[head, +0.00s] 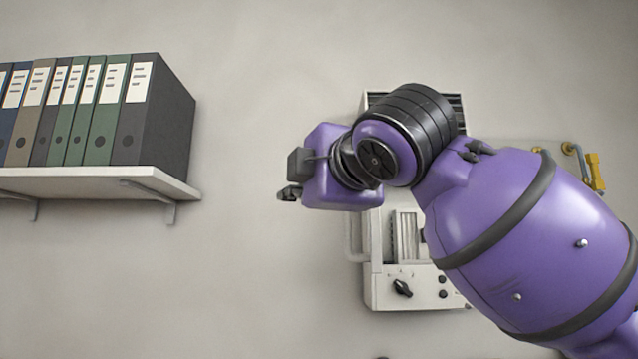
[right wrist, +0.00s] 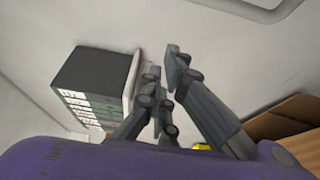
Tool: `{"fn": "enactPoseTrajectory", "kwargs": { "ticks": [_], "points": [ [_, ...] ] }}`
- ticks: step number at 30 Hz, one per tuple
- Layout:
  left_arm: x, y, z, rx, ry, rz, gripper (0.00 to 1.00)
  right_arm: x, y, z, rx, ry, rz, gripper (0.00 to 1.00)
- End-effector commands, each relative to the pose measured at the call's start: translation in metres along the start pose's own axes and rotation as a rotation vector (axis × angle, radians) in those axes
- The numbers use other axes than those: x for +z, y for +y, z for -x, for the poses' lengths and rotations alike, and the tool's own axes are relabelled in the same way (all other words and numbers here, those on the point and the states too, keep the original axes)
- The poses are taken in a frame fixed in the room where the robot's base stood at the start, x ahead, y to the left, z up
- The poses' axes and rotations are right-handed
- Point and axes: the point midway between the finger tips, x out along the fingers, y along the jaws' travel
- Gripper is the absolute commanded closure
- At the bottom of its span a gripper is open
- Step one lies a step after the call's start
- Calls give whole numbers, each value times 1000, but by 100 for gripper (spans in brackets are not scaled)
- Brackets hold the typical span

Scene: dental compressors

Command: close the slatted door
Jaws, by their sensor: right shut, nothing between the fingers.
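A white wall unit (head: 385,290) hangs behind my right arm, which hides much of it. A dark slatted part shows at its top (head: 457,98), and a pale upright slatted panel (head: 408,236) shows lower down. I cannot tell which is the slatted door or how far open it stands. My right gripper (head: 287,194) is in front and to the left of the unit, pointing left in the head view, apart from it as far as I see. Its fingers also show in the right wrist view (right wrist: 166,88), shut and holding nothing. My left gripper is out of view.
A white shelf (head: 165,182) with several binders (head: 105,115) is on the wall at left. A pipe with a yellow fitting (head: 594,172) is right of the unit. Bare wall lies between shelf and unit. The right wrist view shows a brown surface (right wrist: 290,118).

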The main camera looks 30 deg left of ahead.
Motion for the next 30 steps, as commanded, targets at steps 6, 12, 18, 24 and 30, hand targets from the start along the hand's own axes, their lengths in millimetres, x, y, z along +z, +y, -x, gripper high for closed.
{"fn": "enactPoseTrajectory", "kwargs": {
  "ticks": [6,12,18,24,30],
  "points": [
    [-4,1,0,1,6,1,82,20,1,-12,2,-3,-1,100],
    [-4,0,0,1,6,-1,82,35,1,-6,1,0,0,100],
    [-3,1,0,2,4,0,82,38,0,-5,1,0,0,100],
    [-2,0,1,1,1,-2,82,38,0,-5,1,0,0,100],
    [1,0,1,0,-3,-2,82,42,0,-5,1,10,-1,100]
  ]
}}
